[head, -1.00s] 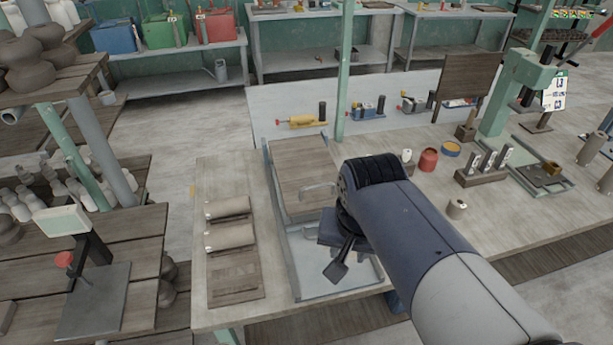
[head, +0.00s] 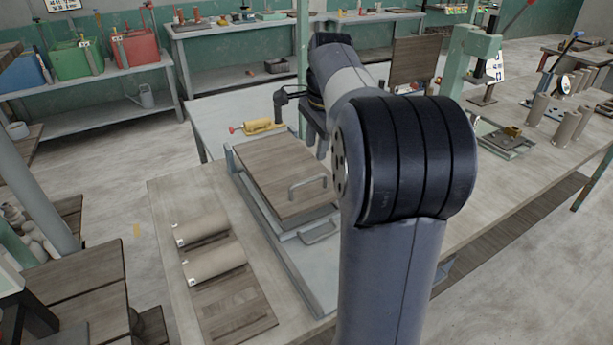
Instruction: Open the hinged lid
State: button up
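A wooden lid (head: 270,165) with a curved metal handle (head: 308,187) on its right side lies down over a grey metal frame (head: 290,268) on the workbench. A second metal handle (head: 320,233) is on the frame in front of the lid. My gripper (head: 286,96) is beyond the lid's far right corner, raised near the back of the bench and apart from the handle. Only a dark part of it shows to the left of my wrist. My arm hides much of the rest, so its opening is unclear.
Two clay rolls (head: 203,229) lie on the workbench (head: 172,290) to the left of the frame. A yellow tool (head: 259,127) is behind the lid and a green post (head: 302,60) rises behind it. A green press (head: 468,62) stands at the right. My arm hides the bench's middle.

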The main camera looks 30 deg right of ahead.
aim_at(311, 179)
jog(key=f, duration=0.3)
jog(key=w+f, duration=0.1)
jog(key=f, duration=0.2)
jog(key=w+f, duration=0.1)
jog(key=f, duration=0.2)
jog(key=shift+a+f, duration=0.1)
jog(key=shift+f, duration=0.15)
grip_shut()
